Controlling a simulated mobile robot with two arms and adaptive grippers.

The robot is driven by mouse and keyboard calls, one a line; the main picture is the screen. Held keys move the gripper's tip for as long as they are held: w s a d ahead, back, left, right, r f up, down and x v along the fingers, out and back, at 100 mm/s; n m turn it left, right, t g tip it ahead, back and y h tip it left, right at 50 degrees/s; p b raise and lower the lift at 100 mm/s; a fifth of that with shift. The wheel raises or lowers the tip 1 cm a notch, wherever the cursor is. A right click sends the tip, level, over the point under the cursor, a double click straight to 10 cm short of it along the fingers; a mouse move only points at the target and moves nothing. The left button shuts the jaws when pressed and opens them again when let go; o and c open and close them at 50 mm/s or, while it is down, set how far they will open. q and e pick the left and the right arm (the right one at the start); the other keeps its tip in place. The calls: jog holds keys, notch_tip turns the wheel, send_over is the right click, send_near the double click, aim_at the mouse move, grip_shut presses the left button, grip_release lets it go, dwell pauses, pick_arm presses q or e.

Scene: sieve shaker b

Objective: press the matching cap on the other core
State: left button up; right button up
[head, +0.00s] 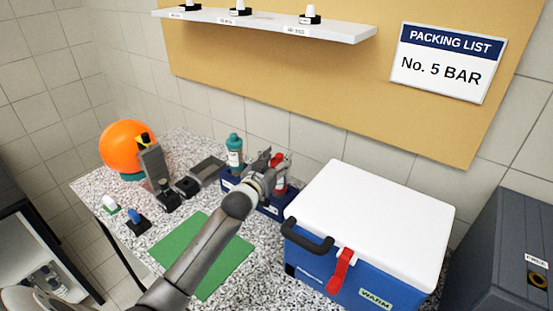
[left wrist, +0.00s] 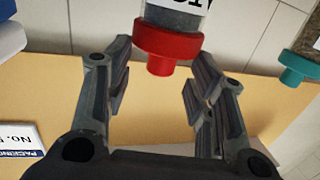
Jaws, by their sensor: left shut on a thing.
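My left gripper (head: 277,168) is at the blue rack (head: 229,184) against the back wall, at a red-capped core. The red cap (left wrist: 168,45) sits between its fingers (left wrist: 160,85) in the left wrist view, and the gripper is shut on it. A clear labelled body joins the cap there; red also shows beside the fingers in the head view (head: 280,187). A teal-capped core (head: 235,150) stands upright in the rack to the left; its teal part also shows in the left wrist view (left wrist: 300,72). My right gripper is not in view.
A blue cooler with a white lid (head: 375,215) stands close on the right. A green mat (head: 222,262) lies in front. Small holders with a white piece (head: 109,202) and a blue piece (head: 134,215), a grey tray (head: 207,169) and an orange ball (head: 122,148) are left. A shelf (head: 330,32) hangs above.

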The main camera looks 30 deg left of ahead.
pick_arm(q)
jog(key=shift+s+f, duration=0.1)
jog(key=shift+f, duration=0.15)
jog(key=o, duration=0.8)
jog(key=shift+f, duration=0.1)
jog(key=s, duration=0.8)
jog(key=s+r, duration=0.1)
jog(key=s, duration=0.3)
jog(key=shift+d, duration=0.35)
jog(key=shift+w+f, duration=0.1)
